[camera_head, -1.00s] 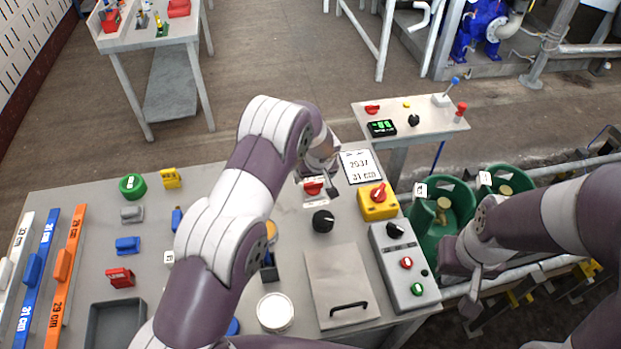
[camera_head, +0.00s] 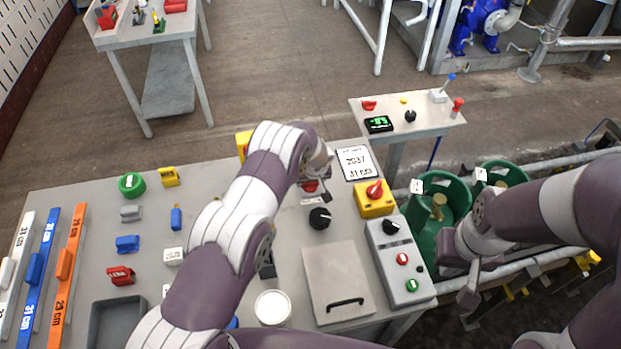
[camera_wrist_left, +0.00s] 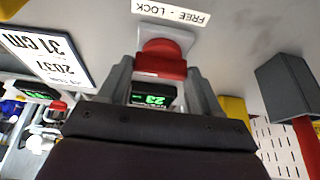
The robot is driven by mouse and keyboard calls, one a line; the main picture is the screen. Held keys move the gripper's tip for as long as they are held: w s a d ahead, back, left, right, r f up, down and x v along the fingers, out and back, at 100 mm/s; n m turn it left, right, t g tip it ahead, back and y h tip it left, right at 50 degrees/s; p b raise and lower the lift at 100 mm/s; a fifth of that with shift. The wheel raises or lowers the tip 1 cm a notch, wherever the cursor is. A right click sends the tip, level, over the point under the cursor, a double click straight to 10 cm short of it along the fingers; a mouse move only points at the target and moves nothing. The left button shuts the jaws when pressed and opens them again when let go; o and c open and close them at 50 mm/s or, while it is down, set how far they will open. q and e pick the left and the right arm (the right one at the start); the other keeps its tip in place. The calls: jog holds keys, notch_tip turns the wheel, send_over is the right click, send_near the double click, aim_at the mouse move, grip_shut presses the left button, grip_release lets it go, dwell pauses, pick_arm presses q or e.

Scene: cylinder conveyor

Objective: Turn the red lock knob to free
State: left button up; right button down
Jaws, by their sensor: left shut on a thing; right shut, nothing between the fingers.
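The red lock knob (camera_wrist_left: 163,60) sits on a pale plate beside a label (camera_wrist_left: 172,12) reading "FREE - LOCK" in the left wrist view. My left gripper (camera_wrist_left: 162,75) is shut on it, one finger on each side. In the head view the knob (camera_head: 310,186) is small and partly hidden by my left gripper (camera_head: 318,188), so its exact turn angle is hard to tell.
A sign reading "2037 31 CM" (camera_head: 355,163) lies just right of the knob. A yellow box with a red switch (camera_head: 374,198), a black knob (camera_head: 320,218) and a hatch with a black handle (camera_head: 338,270) are close by. Green bins (camera_head: 425,205) stand past the right edge.

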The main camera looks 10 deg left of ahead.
pick_arm(q)
jog(key=shift+m, duration=0.3)
jog(key=m+h, duration=0.1)
jog(key=m, duration=0.2)
jog(key=shift+a+m+t, duration=0.15)
jog(key=shift+m+t, duration=0.15)
jog(key=shift+w+f+m+h+b, duration=0.15)
jog(key=shift+m+h+b, duration=0.4)
jog(key=shift+m, duration=0.35)
jog(key=m+h+b, duration=0.1)
jog(key=m+b, duration=0.1)
jog(key=b, duration=0.3)
jog(key=m+g+h+b, duration=0.1)
jog(key=m+b, duration=0.2)
jog(key=b, duration=0.2)
jog(key=m+h+b, duration=0.1)
jog(key=m+b, duration=0.2)
jog(key=b, duration=0.1)
jog(key=shift+a+f+b, duration=0.15)
jog(key=shift+a+b, duration=0.1)
jog(key=shift+b, duration=0.15)
jog(key=shift+r+m+g+b, duration=0.25)
jog(key=shift+m+g+b, duration=0.25)
jog(key=shift+m, duration=0.3)
jog(key=shift+r+m+g+h, duration=0.15)
jog(key=shift+m+g+h, duration=0.2)
jog(key=shift+m, duration=0.75)
jog(key=shift+w, duration=0.1)
jog(key=o, duration=1.1)
jog(key=shift+c, duration=0.2)
